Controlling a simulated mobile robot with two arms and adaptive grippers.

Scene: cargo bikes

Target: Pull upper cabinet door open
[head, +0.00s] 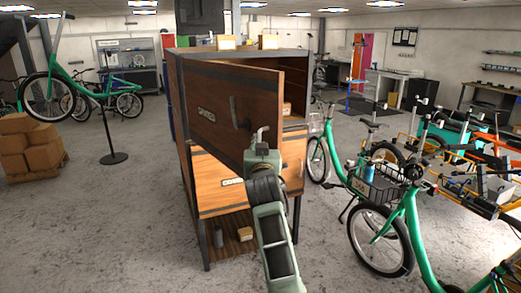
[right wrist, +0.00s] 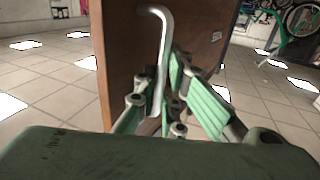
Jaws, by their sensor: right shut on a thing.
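The wooden cabinet (head: 174,100) stands in the middle of the head view. Its upper door (head: 205,90) is ajar, its right edge swung out from the frame; a dark gap shows to the right. A curved metal handle (head: 234,112) is on the door's front. My right gripper (head: 259,138) is at the lower right of the door, with the arm rising from below. In the right wrist view, upside down, the gripper (right wrist: 160,108) is shut around the bent metal handle (right wrist: 163,45) against the brown door (right wrist: 122,60). My left gripper is out of view.
The lower front panel (head: 218,195) looks closed. Green bikes (head: 415,235) stand close on the right. A pallet of cartons (head: 30,150) is at the left. The floor left of the cabinet (head: 110,220) is clear.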

